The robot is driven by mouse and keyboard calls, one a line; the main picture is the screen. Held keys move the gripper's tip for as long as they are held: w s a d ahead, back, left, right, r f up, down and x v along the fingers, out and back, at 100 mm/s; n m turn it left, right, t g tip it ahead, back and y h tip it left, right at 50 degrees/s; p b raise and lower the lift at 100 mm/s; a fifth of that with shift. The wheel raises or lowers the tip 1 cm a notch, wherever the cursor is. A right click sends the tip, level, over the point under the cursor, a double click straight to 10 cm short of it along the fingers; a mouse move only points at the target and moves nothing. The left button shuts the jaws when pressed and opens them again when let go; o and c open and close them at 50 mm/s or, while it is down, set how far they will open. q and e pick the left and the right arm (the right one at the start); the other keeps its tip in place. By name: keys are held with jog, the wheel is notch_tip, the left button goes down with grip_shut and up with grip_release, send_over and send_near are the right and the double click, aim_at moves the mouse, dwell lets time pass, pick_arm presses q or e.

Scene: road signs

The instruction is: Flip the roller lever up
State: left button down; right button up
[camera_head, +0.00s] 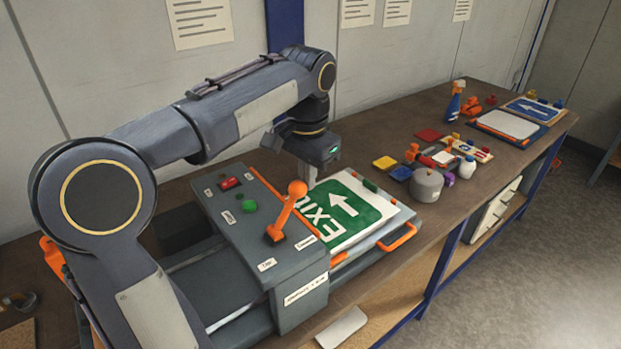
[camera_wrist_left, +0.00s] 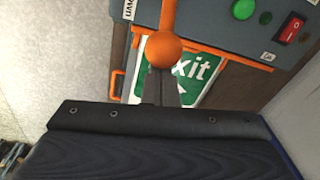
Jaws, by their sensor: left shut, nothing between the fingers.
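The roller lever (camera_head: 285,213) is an orange handle with a ball knob on the dark grey control box (camera_head: 237,205). In the head view it leans up and to the right from its base. My left gripper (camera_head: 311,181) is just right of the knob, pointing down, shut and empty. In the left wrist view the orange knob (camera_wrist_left: 164,50) overlaps the tips of my left gripper (camera_wrist_left: 165,88); I cannot tell whether they touch. A label that reads "Down" (camera_wrist_left: 132,9) is near the lever there. My right gripper is not in view.
A green exit sign (camera_head: 337,217) lies on the bed right of the box, with an orange handle (camera_head: 398,238) at its edge. A red switch (camera_head: 229,183) and green button (camera_head: 249,206) are on the box. A grey pot (camera_head: 426,186) and several small items stand further right.

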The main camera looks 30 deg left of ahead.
pick_arm(q)
jog(key=shift+s, duration=0.1)
jog(key=shift+s+a+r+t+b, duration=0.2)
jog(key=shift+s+t+b, duration=0.15)
jog(key=shift+b, duration=0.2)
jog(key=shift+s+a+r+t+b, duration=0.1)
jog(key=shift+s+a+t+b, duration=0.05)
jog(key=shift+s+t+b, duration=0.3)
jog(key=s+t+b, duration=0.1)
jog(key=b, duration=0.2)
jog(key=s+a+t+h+b, duration=0.1)
jog(key=s+t+b, duration=0.1)
jog(key=s+a+r+t+h+b, duration=0.1)
jog(key=s+b, duration=0.1)
jog(key=b, duration=0.1)
jog(key=shift+t+b, duration=0.3)
jog(key=shift+t, duration=0.1)
jog(key=s+a+t+h+b, duration=0.2)
jog(key=s+t+b, duration=0.4)
jog(key=b, duration=0.8)
jog(key=shift+s+a+f+n+h, duration=0.3)
jog(key=shift+s+a+h, duration=0.1)
jog(key=shift+s+a, duration=0.1)
notch_tip(320, 180, up, 4)
jog(key=w+p, duration=0.3)
jog(key=v, duration=1)
jog(key=shift+s+f+p, duration=0.15)
jog(key=shift+f+p, duration=0.2)
jog(key=shift+f, duration=0.05)
jog(key=shift+d, duration=0.15)
